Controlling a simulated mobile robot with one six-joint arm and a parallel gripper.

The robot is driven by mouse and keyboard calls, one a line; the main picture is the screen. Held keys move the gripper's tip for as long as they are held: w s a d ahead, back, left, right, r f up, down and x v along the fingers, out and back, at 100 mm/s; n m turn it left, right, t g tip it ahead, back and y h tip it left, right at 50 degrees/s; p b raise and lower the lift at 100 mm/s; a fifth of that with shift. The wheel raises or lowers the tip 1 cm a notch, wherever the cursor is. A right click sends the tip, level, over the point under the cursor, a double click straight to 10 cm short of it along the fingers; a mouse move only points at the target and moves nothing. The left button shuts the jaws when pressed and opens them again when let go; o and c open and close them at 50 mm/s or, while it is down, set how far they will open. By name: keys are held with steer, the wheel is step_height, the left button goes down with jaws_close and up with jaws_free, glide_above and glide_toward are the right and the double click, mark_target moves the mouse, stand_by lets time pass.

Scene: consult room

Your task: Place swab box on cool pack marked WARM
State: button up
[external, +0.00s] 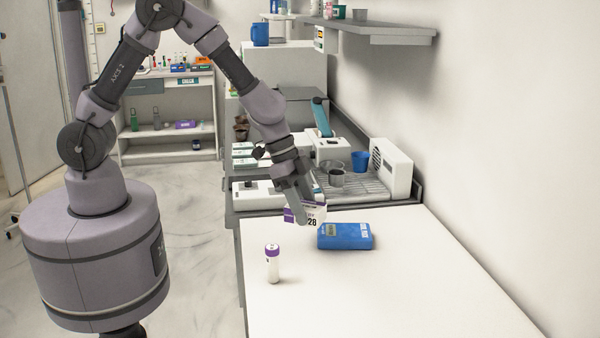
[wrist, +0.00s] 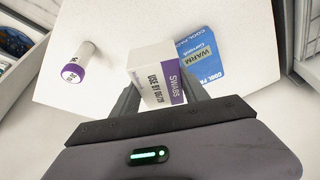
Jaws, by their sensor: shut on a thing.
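My gripper (wrist: 163,100) is shut on the swab box (wrist: 155,78), a white and purple carton marked SWABS and USE BY. In the external view the box (external: 312,215) hangs from the gripper above the white table, close to the cool pack's left side. The blue cool pack (external: 345,242) lies flat on the table; in the wrist view it (wrist: 207,68) shows the label WARM and sits just beyond and right of the box, partly hidden by it. I cannot tell whether the two touch.
A white tube with a purple cap (external: 272,265) stands on the table (external: 400,290) left of the cool pack; it also shows in the wrist view (wrist: 79,62). Behind the table is a grey drainer (external: 350,188) with cups and a white device (external: 391,166). The table's front and right are clear.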

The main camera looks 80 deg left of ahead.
steer(key=s+a+n, duration=0.2)
steer(key=s+a, duration=0.2)
steer(key=p, duration=0.8)
glide_toward(350, 230)
steer(key=shift+w+d+f+y, duration=0.3)
steer(key=shift+w+d+f, duration=0.35)
steer(key=shift+d+f, duration=0.2)
steer(key=shift+w+f, duration=0.25)
steer(key=shift+w, duration=0.1)
step_height(350, 230, down, 3)
steer(key=shift+f+b, duration=0.2)
steer(key=shift+b, duration=0.3)
steer(key=shift+f+b, duration=0.15)
steer(key=shift+b, duration=0.15)
steer(key=o, duration=1.4)
